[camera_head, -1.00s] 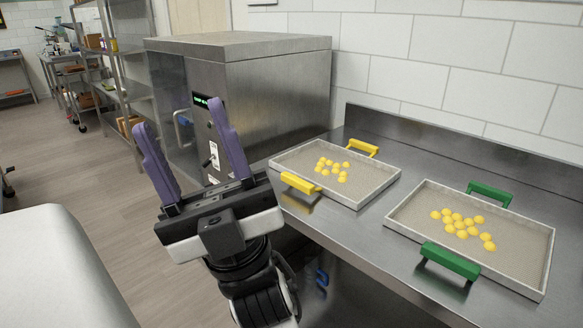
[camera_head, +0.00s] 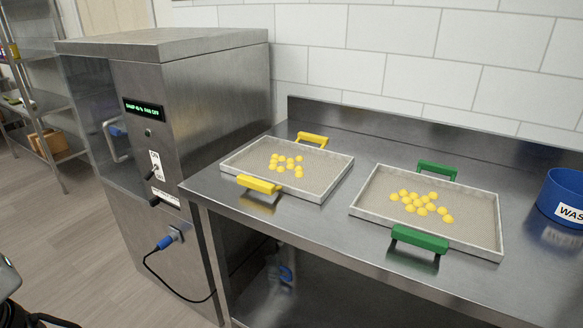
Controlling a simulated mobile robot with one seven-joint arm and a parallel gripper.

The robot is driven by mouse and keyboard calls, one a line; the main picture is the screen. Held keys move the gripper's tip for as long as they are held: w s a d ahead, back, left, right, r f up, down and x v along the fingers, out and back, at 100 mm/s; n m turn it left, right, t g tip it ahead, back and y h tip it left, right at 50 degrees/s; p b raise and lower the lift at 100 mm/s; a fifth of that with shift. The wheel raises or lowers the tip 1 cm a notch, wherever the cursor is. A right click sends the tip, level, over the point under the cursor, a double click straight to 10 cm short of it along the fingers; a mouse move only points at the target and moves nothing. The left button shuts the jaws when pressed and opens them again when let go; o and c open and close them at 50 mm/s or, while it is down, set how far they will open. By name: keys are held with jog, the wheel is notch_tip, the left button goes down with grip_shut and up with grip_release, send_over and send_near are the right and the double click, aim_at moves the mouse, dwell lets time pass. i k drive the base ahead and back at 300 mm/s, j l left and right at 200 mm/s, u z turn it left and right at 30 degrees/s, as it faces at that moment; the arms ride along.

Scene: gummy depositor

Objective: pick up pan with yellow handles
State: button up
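The pan with yellow handles (camera_head: 235,164) lies flat on the steel counter, near its left end. It is a shallow light-grey tray with several yellow gummies in it. One yellow handle (camera_head: 259,185) is on its near side and the other (camera_head: 312,139) on its far side. Nothing covers the pan. My gripper is out of view now. Only a dark piece at the bottom left corner shows, and I cannot tell what it is.
A similar pan with green handles (camera_head: 362,205) sits to the right on the counter (camera_head: 330,228). A blue bin (camera_head: 562,194) marked "WAS…" is at the right edge. A steel machine (camera_head: 140,130) with a display stands left of the counter. A blue-plugged cable (camera_head: 172,240) hangs from it.

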aim_at(268, 165)
jog(key=i+l+u, duration=0.1)
jog(key=l+u, duration=0.35)
jog(key=l, duration=0.2)
jog(key=l+u, duration=0.45)
jog(key=l, duration=0.25)
jog(key=i+l, duration=0.1)
jog(key=i, duration=0.4)
